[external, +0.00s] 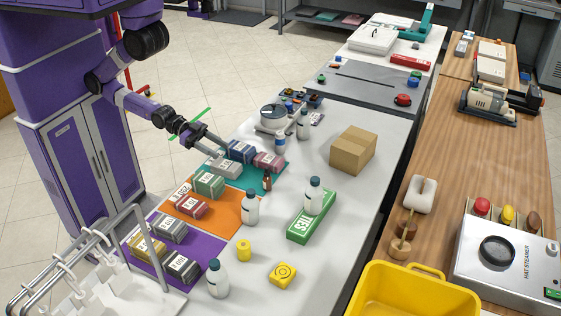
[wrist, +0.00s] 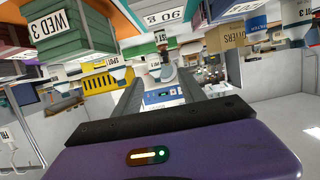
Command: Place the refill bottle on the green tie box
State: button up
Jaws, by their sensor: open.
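The green tie box (external: 297,234), marked TIES, lies flat on the white counter in the external view. A white bottle with a dark cap (external: 314,196) stands upright on its top. Similar white bottles stand on the counter, at the front (external: 217,280), left of the tie box (external: 251,208) and farther back (external: 303,126). I cannot tell from labels which is the refill bottle. My gripper (external: 214,146) is open and empty, low over the far left of the counter by the garment bundles, well apart from the tie box.
Tagged bundles lie on teal, orange (external: 228,220) and purple mats under and near my arm. A brown bottle (external: 267,182), cardboard box (external: 354,150), yellow tape roll (external: 243,250) and yellow block (external: 283,274) stand around. The counter right of the tie box is clear.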

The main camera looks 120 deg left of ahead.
jog(key=r+v, duration=0.1)
jog(key=v, duration=0.8)
jog(key=shift+w+d+r, duration=0.2)
jog(key=shift+d, duration=0.2)
